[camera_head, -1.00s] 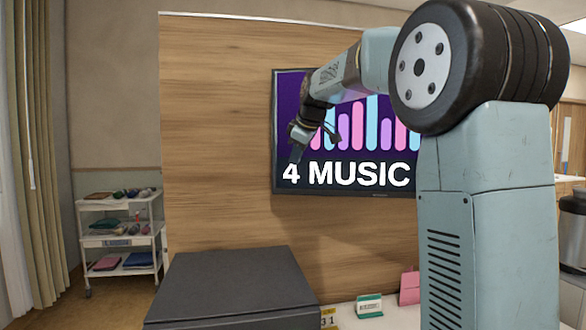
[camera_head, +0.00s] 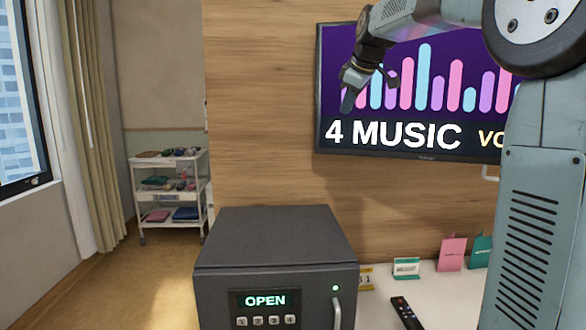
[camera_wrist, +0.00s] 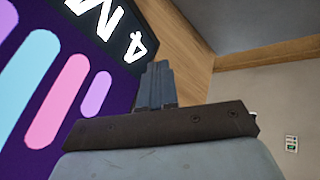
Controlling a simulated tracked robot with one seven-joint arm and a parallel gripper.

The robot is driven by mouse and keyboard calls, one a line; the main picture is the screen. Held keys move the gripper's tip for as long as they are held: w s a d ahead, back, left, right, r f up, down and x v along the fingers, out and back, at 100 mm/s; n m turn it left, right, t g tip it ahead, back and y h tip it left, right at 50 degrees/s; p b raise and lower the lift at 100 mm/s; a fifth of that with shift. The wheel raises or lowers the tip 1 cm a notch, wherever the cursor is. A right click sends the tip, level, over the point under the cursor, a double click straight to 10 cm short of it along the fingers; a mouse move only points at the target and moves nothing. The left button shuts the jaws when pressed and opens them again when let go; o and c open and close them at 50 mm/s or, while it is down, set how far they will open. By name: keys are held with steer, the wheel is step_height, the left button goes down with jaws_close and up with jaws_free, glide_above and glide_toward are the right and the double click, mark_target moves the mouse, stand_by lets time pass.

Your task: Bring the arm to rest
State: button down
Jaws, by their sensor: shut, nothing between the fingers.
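My gripper (camera_head: 348,100) hangs in the air at the upper middle of the head view, in front of the left part of the wall screen. Its fingers point down and a little left. In the wrist view my gripper (camera_wrist: 158,68) shows its two fingers together, with nothing between them. My arm reaches in from the right, folded high, and covers the right part of the screen. The gripper appears clear of everything around it.
A dark box (camera_head: 275,238) with an OPEN display and keypad stands below. The wall screen (camera_head: 440,141) reads "4 MUSIC". A remote (camera_head: 407,313) and small cards (camera_head: 406,267) lie or stand on the white top. A stocked trolley (camera_head: 170,188) stands left, beside a curtain (camera_head: 98,120).

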steer(key=s+f+m, duration=0.3)
steer(key=s+f, duration=0.5)
steer(key=s, duration=0.4)
steer(key=s+d+f+m+g+h, duration=0.1)
steer(key=s+f+m, duration=0.3)
steer(key=s+f, duration=0.4)
steer(key=s+f+m, duration=0.4)
steer(key=s+f, duration=0.3)
steer(key=s, duration=0.8)
steer(key=shift+s+d+f+h, duration=0.2)
steer(key=shift+s+f+h, duration=0.2)
